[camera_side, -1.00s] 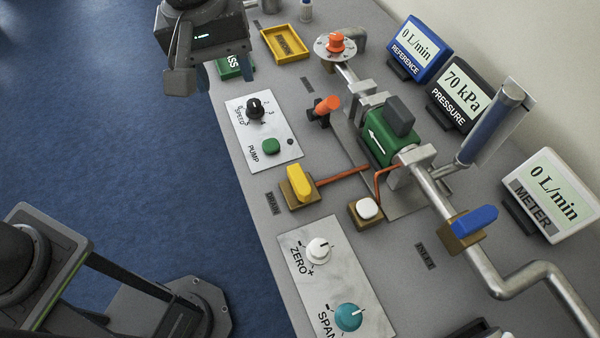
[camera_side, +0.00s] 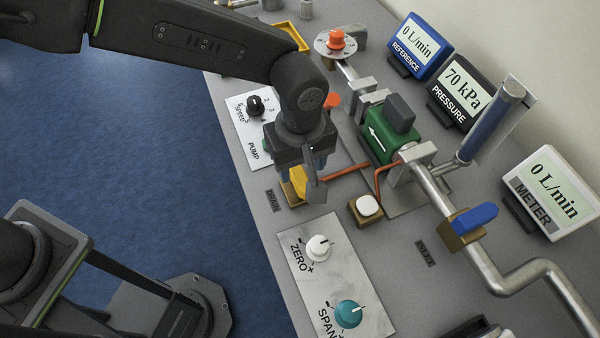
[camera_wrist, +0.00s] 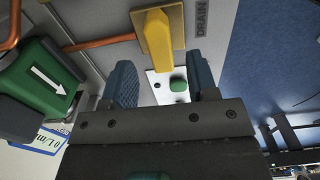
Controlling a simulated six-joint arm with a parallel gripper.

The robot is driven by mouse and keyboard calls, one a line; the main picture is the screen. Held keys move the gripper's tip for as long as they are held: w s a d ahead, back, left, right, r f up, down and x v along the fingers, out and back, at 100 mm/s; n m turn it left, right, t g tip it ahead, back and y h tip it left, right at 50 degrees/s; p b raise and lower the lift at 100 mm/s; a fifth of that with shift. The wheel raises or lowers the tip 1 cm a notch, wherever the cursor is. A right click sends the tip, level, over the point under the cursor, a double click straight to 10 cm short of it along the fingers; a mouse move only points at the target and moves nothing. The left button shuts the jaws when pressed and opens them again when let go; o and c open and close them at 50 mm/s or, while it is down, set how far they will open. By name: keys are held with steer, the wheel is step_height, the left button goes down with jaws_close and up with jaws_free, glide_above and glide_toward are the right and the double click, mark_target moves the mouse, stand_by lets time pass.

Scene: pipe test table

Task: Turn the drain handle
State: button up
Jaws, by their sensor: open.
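The yellow drain handle (camera_side: 297,182) sits on a tan block beside the DRAIN label (camera_side: 273,200), partly hidden by my gripper in the side view. In the wrist view the drain handle (camera_wrist: 154,42) stands on its tan plate (camera_wrist: 173,14), with a copper pipe (camera_wrist: 105,42) running to it. My gripper (camera_wrist: 163,80) is open, its two blue fingers on either side of the handle's line, with the handle's near end just beyond the fingertips. In the side view my gripper (camera_side: 316,178) is directly over the handle. I cannot tell whether any finger touches it.
The green valve body (camera_side: 382,140) and steel pipe stand right of the handle. A white button on a block (camera_side: 366,207) is close by. The ZERO and SPAN panel (camera_side: 335,275) lies in front, the PUMP panel (camera_side: 252,135) behind. The blue inlet handle (camera_side: 474,217) is farther right.

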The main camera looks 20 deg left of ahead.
mark_target(300, 176)
steer(key=shift+f, duration=2.25)
steer(key=c, duration=0.9)
